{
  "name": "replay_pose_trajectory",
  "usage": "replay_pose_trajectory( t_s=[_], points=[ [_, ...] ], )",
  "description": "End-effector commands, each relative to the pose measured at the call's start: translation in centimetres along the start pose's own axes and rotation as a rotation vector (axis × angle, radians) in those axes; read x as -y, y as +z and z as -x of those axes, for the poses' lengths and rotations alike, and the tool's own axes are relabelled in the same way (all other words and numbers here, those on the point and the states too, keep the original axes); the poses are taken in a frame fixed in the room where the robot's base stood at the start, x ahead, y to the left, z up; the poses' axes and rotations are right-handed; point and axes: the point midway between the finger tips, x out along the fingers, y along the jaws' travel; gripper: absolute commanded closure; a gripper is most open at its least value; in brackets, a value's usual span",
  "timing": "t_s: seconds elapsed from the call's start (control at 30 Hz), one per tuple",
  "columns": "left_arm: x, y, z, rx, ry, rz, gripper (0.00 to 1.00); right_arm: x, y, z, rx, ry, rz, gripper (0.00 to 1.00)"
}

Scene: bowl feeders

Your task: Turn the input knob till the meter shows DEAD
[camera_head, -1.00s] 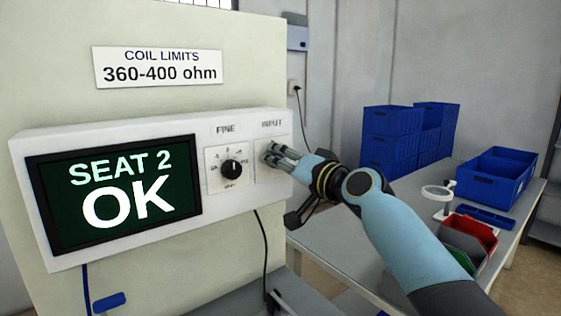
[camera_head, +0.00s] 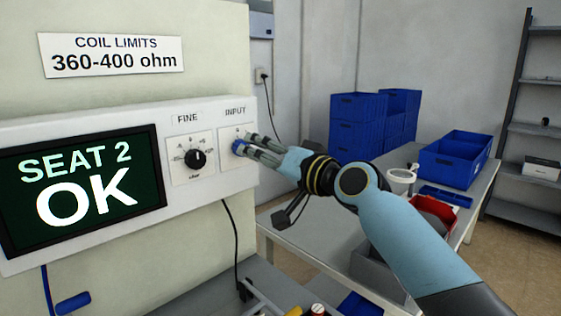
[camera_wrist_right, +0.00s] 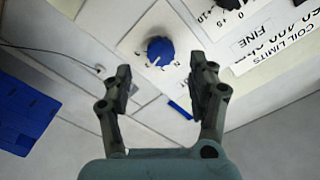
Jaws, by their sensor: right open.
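The meter's dark screen (camera_head: 80,190) reads "SEAT 2 OK" in the head view. The input knob (camera_wrist_right: 159,50) is blue with a white pointer line and sits on a white dial plate in the right wrist view. In the head view the input knob (camera_head: 238,147) is partly hidden by my fingers. My right gripper (camera_head: 246,143) is open in front of the INPUT dial. In the right wrist view its fingertips (camera_wrist_right: 162,78) are spread, with the knob beyond the gap and nothing held. My left gripper is not in view.
The black fine knob (camera_head: 198,159) sits left of the INPUT dial. A sign (camera_head: 112,55) above reads "COIL LIMITS 360-400 ohm". Blue bins (camera_head: 368,122) and a red bin (camera_head: 436,212) stand on a table at right. A black cable (camera_head: 237,240) hangs below the panel.

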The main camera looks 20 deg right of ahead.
Motion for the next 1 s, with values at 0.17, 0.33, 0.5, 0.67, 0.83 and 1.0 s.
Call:
replay_pose_trajectory(
  t_s=[0.17,0.33,0.5,0.67,0.83,1.0],
  points=[
    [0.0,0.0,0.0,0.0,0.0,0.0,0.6,0.0,0.1,4.0,0.004,0.001,0.003,0.41],
    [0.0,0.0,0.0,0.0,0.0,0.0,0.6,0.0,0.0,6.2,0.001,0.001,0.002,0.41],
    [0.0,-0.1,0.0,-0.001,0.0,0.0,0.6,0.0,0.0,6.8,0.001,0.0,0.0,0.41],
    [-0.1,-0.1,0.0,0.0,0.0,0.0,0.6,0.0,0.0,6.8,0.001,0.0,-0.001,0.41],
    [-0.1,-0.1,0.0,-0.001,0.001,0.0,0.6,0.0,0.0,6.8,0.001,0.0,-0.001,0.41],
    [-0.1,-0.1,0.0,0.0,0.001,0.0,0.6,-0.1,1.0,7.2,0.03,0.013,0.018,0.41]
  ],
)
